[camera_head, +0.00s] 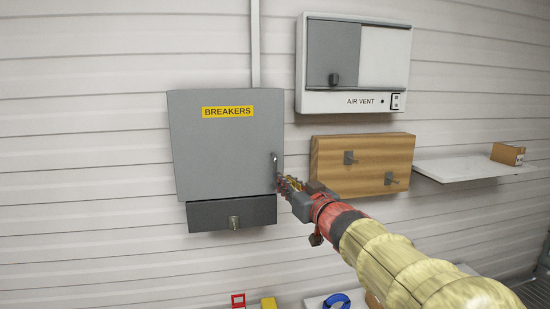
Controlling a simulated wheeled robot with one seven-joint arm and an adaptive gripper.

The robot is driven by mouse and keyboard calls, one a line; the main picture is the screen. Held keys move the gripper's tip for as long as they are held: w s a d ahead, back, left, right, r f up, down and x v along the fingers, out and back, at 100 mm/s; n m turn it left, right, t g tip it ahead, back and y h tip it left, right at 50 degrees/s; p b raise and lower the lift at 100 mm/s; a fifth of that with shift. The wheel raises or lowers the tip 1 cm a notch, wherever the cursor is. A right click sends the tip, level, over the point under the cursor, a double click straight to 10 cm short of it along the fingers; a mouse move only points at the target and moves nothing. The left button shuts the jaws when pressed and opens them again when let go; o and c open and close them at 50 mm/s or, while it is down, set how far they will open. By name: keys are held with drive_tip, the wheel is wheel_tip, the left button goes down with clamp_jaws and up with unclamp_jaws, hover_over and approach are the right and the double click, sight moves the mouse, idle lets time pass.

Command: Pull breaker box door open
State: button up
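The grey breaker box (215,155) hangs on the wall left of centre, with a yellow BREAKERS label (228,111) near its top. Its door looks closed or nearly so; I cannot tell if there is a small gap. A small upright handle (275,160) sits near the door's right edge. My gripper (283,182) reaches in from the lower right, its tips at or just below the handle. The fingers are small and overlap the door edge, so I cannot tell whether they are open, shut or touching the handle.
A dark grey box (205,216) with a small latch sits directly under the breaker box. A white air vent panel (385,55) and a wooden board (335,155) with two knobs hang to the right. A white shelf (455,168) holds a small brown box (508,154). The wall left of the breaker box is clear.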

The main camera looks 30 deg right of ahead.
sight(275, 186)
drive_tip(key=w, duration=0.8)
drive_tip(key=shift+d+r, duration=0.1)
drive_tip(key=shift+d, duration=0.25)
clamp_jaws()
idle(0.4)
drive_tip(key=shift+s+a, duration=0.1)
drive_tip(key=shift+s, duration=0.05)
